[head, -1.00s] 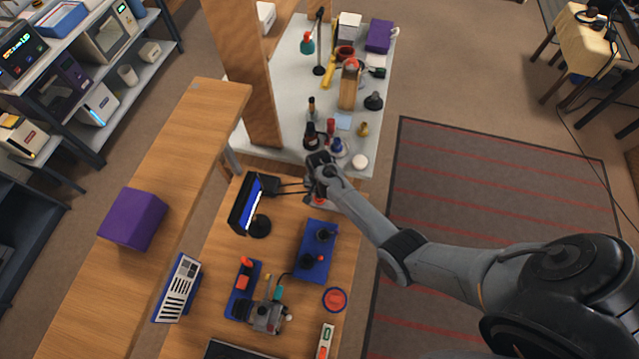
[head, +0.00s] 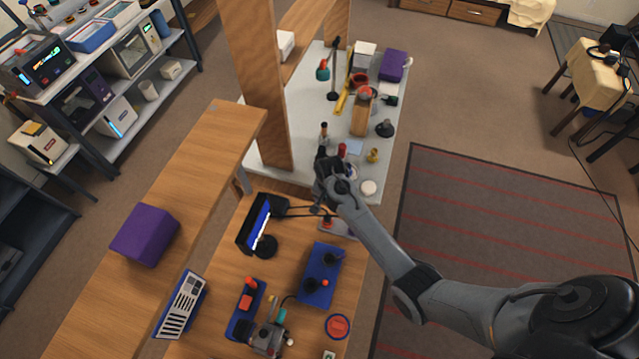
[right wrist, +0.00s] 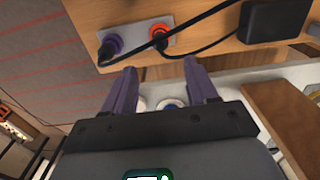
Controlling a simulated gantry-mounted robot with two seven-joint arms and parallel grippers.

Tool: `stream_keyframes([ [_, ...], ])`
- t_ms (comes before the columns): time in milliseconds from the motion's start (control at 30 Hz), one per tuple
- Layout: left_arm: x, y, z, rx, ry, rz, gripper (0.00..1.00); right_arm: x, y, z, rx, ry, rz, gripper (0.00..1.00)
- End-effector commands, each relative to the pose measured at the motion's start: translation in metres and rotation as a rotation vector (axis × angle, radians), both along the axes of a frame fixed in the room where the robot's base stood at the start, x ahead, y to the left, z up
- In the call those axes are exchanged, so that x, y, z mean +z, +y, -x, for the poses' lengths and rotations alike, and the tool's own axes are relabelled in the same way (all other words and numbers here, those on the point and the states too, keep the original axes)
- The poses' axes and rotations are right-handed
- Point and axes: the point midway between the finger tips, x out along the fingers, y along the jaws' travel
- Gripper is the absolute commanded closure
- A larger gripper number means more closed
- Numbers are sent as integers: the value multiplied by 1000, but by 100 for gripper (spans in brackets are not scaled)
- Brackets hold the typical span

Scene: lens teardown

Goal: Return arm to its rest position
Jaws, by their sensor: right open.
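My right arm (head: 385,250) comes in from the lower right of the head view and is stretched out. Its dark gripper (head: 324,196) is over the gap between the wooden desk and the white table, covering part of the bottles behind it. In the right wrist view the two purple fingers of the gripper (right wrist: 160,78) stand apart with nothing between them. A grey socket panel (right wrist: 182,30) on the desk edge lies just beyond the fingertips, with a purple and an orange socket and black cables. My left gripper is not in view.
The wooden desk (head: 220,285) carries a monitor (head: 256,222), a blue joystick box (head: 322,275) and a red round button (head: 337,326). The white table (head: 390,160) holds bottles and tools. A wooden post (head: 262,90) stands left of the gripper. The striped rug (head: 520,240) at right is clear.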

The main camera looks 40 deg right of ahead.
Motion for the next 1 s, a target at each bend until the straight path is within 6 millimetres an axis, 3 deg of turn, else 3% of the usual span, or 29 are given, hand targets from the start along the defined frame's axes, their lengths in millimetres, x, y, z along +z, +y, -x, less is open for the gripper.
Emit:
stream_keyframes([
  [167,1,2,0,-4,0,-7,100,-3,0,5,0,10,0,43],
  [267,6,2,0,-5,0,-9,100,-14,-1,23,-1,43,1,43],
  [367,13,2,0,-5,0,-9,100,-34,-2,58,2,105,6,43],
  [433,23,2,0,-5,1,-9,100,-46,-3,96,11,158,15,43],
  [567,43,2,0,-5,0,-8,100,-42,0,165,72,195,45,43],
  [700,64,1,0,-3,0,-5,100,-2,18,222,249,157,60,43],
  [800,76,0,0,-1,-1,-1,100,40,37,246,416,96,59,43],
  [1000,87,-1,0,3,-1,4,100,133,75,256,742,-81,66,43],
])
